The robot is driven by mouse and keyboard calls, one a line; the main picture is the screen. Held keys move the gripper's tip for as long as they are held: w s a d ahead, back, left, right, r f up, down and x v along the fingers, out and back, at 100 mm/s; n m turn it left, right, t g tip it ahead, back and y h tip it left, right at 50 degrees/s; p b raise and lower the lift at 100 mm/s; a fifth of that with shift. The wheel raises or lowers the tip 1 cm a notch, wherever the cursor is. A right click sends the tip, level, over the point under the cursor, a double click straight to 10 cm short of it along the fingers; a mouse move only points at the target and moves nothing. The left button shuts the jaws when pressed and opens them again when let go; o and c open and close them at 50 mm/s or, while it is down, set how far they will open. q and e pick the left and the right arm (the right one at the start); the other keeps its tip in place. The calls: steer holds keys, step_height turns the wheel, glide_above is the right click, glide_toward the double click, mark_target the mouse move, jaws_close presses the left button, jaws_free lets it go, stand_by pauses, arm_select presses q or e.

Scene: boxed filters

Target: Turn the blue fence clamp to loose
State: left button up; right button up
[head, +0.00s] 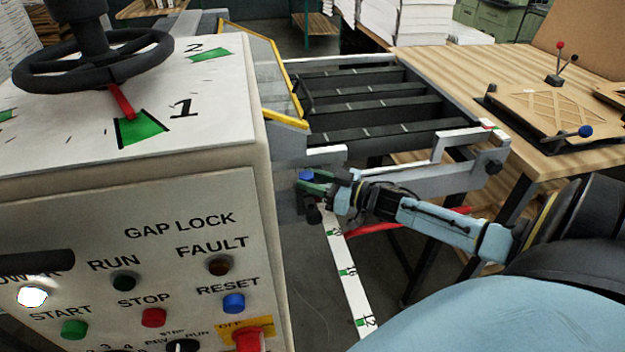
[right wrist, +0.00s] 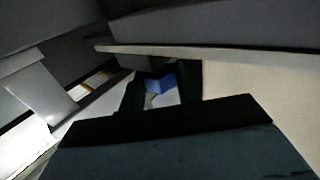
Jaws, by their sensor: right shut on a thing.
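The blue fence clamp (head: 306,174) shows as a small blue piece beside the machine's corner, at the near end of the roller frame. My right gripper (head: 314,188) reaches it from the right and is shut on it. In the right wrist view the blue clamp (right wrist: 160,84) sits between the two dark fingertips (right wrist: 160,92); the fingers hide part of it. Whether the clamp is at loose or tight cannot be read. My left gripper is not in view.
The machine's control panel (head: 190,260) stands close to the left of my right gripper. A white scale strip (head: 348,275) with green marks runs below it, near a red bar (head: 390,228). A wooden table (head: 440,70) with a board stands at the right.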

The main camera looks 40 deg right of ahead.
steer(key=shift+d+n+g+y+b, duration=0.1)
steer(key=shift+n+g+y+b, duration=0.3)
steer(key=shift+n+y+b, duration=0.3)
steer(key=shift+y, duration=0.4)
steer(key=o, duration=1)
steer(key=shift+c, duration=0.2)
steer(key=shift+d, duration=0.1)
steer(key=p+v, duration=0.1)
steer(key=v, duration=1.2)
steer(key=shift+r, duration=0.25)
steer(key=shift+s, duration=0.15)
